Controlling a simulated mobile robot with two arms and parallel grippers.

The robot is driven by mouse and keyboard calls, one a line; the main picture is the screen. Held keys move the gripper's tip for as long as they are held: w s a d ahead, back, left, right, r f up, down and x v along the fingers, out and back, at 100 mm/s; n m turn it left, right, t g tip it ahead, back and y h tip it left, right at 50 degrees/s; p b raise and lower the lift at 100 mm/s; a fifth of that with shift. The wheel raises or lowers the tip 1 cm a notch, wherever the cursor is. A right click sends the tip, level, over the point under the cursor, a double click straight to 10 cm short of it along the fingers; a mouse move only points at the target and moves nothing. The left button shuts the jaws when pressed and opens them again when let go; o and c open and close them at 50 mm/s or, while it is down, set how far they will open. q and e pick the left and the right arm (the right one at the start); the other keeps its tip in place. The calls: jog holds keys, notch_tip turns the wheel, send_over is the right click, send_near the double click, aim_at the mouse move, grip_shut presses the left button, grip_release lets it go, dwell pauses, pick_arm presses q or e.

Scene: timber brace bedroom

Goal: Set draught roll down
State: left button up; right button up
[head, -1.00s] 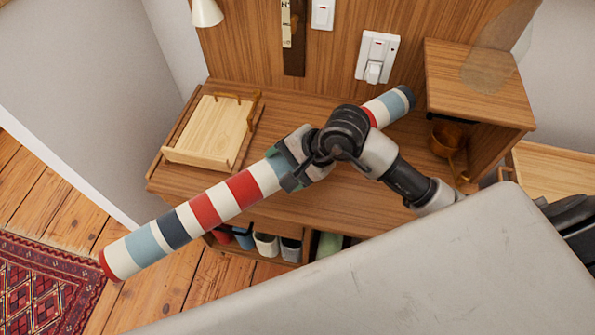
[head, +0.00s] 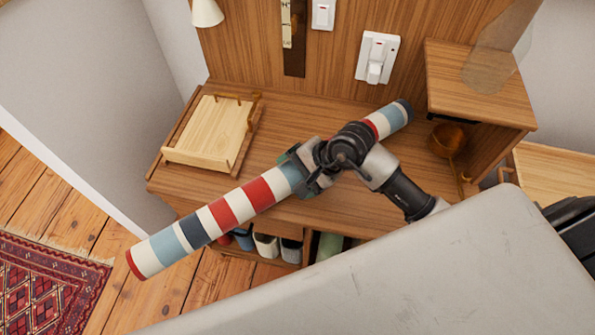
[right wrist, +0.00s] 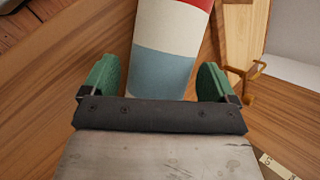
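The draught roll (head: 223,214) is a long striped tube in red, white, blue and navy. It lies slantwise across the desk (head: 300,118) in the head view, its left end sticking out past the front edge. The right wrist view shows the roll (right wrist: 168,65) between the fingers (right wrist: 158,80), but the contact is hidden behind the gripper body. I cannot tell whether the roll touches the desk top. My left gripper is not in view.
A wooden tray (head: 208,128) is on the desk's left. A raised shelf box (head: 480,85) and a copper ladle (head: 448,140) are at the right. Cups (head: 266,245) stand in the cubby below. A patterned rug (head: 45,290) lies on the floor at left.

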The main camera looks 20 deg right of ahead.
jog(key=shift+o, duration=0.8)
jog(key=shift+r, duration=0.1)
